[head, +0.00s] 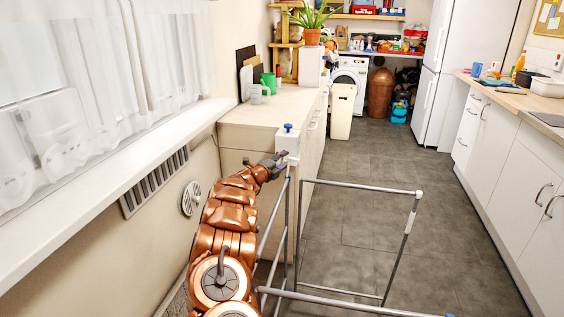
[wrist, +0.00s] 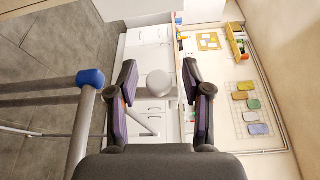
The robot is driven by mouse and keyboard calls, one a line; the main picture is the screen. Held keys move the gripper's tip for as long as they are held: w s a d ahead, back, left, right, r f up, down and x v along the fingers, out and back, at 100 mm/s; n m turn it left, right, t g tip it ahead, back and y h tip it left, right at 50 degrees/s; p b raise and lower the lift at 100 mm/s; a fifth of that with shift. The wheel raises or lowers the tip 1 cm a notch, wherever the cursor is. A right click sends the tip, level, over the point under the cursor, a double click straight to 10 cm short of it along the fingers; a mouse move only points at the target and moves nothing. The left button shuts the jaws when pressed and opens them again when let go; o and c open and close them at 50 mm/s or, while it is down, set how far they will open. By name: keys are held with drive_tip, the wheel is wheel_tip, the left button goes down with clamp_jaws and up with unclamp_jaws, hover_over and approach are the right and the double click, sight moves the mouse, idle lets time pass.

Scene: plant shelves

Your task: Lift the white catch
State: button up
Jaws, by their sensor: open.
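My gripper (head: 279,160) is open and empty, at the end of my copper arm. Its dark fingers stand apart in the wrist view (wrist: 158,90). A pale round knob (wrist: 158,83) shows in the gap between them in that view; I cannot tell how far beyond the fingertips it is. In the head view a white block (head: 287,144) with a blue knob on top stands just beyond my gripper. A small white fitting (head: 419,194) sits at the far corner of a grey tube gate. I cannot tell which of these is the white catch.
A grey tube gate (head: 360,187) stands across the aisle to the right of my gripper. A blue-capped post (wrist: 90,78) is close at the left in the wrist view. A counter (head: 262,110) lies beyond at left, white cabinets (head: 500,150) at right. Grey floor (head: 365,155) is clear farther on.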

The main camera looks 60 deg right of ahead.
clamp_jaws()
idle(0.5)
